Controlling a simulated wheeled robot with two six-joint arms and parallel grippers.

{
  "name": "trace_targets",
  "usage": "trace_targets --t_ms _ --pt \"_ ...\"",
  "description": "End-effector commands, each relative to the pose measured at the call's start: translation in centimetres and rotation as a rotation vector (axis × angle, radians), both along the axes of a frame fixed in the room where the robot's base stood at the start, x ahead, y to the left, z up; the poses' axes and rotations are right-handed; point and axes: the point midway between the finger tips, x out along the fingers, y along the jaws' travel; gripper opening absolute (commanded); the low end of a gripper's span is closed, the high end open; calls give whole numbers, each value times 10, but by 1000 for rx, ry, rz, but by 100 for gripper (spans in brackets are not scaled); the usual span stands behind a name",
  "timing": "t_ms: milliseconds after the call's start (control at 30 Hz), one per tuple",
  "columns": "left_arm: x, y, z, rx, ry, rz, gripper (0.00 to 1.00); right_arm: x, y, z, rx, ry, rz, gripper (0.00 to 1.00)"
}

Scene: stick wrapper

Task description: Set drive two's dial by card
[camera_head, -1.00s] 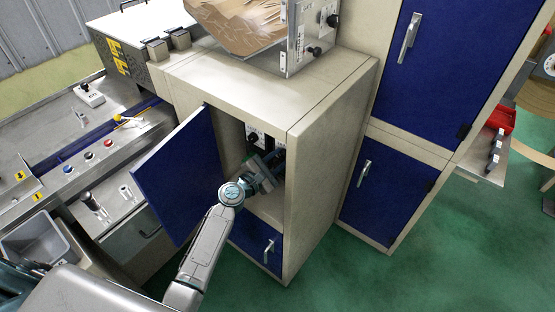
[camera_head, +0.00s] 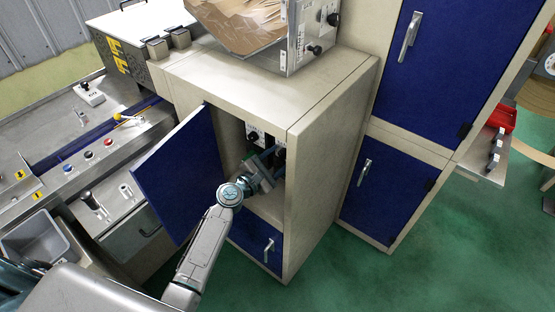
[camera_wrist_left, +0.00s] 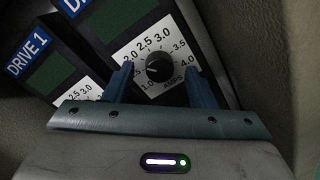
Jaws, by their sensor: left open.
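In the left wrist view, a black round dial (camera_wrist_left: 158,68) sits on a white scale plate marked from 1.0 to 4.0 AMPS. Its unit has a dark green screen (camera_wrist_left: 110,15) and a blue label cut off at the top. To its left is the unit labelled DRIVE 1 (camera_wrist_left: 27,55). My left gripper (camera_head: 268,168) reaches into the open cabinet; its blue fingers stand open, one either side of the dial. I cannot tell whether they touch it or exactly where its pointer is. No setting card is recognisable. My right gripper is not in view.
The open blue cabinet door (camera_head: 180,175) stands left of my left arm. The cabinet side wall (camera_head: 325,165) is close on the right. A blue drawer (camera_head: 258,243) lies below. A wrapped brown bundle (camera_head: 240,25) rests on top. Green floor is clear at the right.

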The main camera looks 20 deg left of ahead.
Motion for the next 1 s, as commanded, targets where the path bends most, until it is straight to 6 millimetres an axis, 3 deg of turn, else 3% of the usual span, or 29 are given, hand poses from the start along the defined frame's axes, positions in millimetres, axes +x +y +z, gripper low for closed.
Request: trace_targets --t_ms 500,1000 --pt "-84 36 -1 4 1 0 51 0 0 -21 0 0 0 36" --pt "-93 40 1 1 1 0 51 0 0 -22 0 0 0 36"
